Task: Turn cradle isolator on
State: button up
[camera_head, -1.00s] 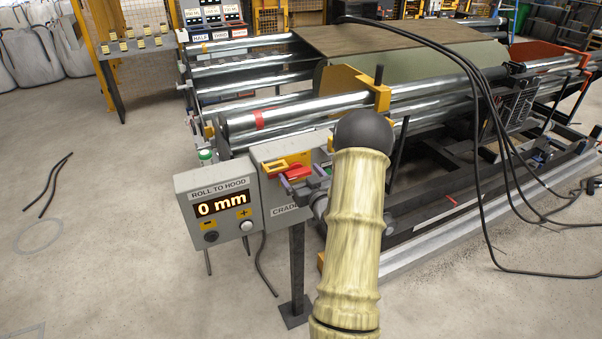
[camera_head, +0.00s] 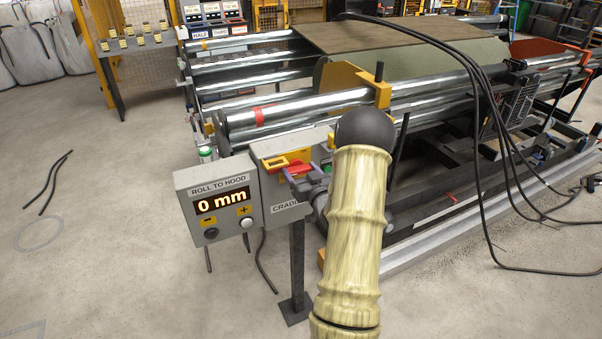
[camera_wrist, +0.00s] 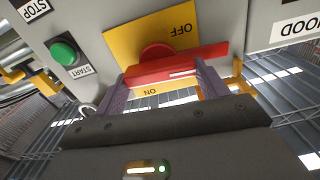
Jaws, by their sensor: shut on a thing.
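The isolator is a red rotary handle (camera_wrist: 178,68) on a yellow plate (camera_wrist: 128,42), on a grey box (camera_head: 265,195) whose label is partly hidden and starts "CRAD". In the wrist view the plate reads OFF above the handle and ON below it, both upside down. The handle lies roughly level across that view. The handle also shows in the head view (camera_head: 297,168). My gripper (camera_wrist: 165,82) has its purple fingers on the handle and is shut on it. In the head view my arm hides the right part of the box.
A display box (camera_head: 217,203) reading "0 mm" stands just left of the isolator box. A green START button (camera_wrist: 63,50) and a STOP label (camera_wrist: 36,8) are close by in the wrist view. Metal rollers (camera_head: 300,108) lie behind. Black cables (camera_head: 480,150) hang at right.

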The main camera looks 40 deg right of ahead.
jog(key=m+b, duration=0.1)
jog(key=m, duration=0.3)
jog(key=shift+d, duration=0.15)
jog(key=m, duration=0.4)
jog(key=shift+d+m, duration=0.1)
jog(key=shift+m, duration=0.3)
jog(key=m+p, duration=0.1)
jog(key=m, duration=0.3)
jog(key=shift+s+f+m, duration=0.1)
jog(key=shift+f+m, duration=0.05)
jog(key=shift+m, duration=0.15)
jog(key=shift+f+m+p, duration=0.15)
jog(key=shift+m+p, duration=0.35)
jog(key=shift+m, duration=1.4)
jog(key=o, duration=1)
jog(key=shift+d, duration=0.1)
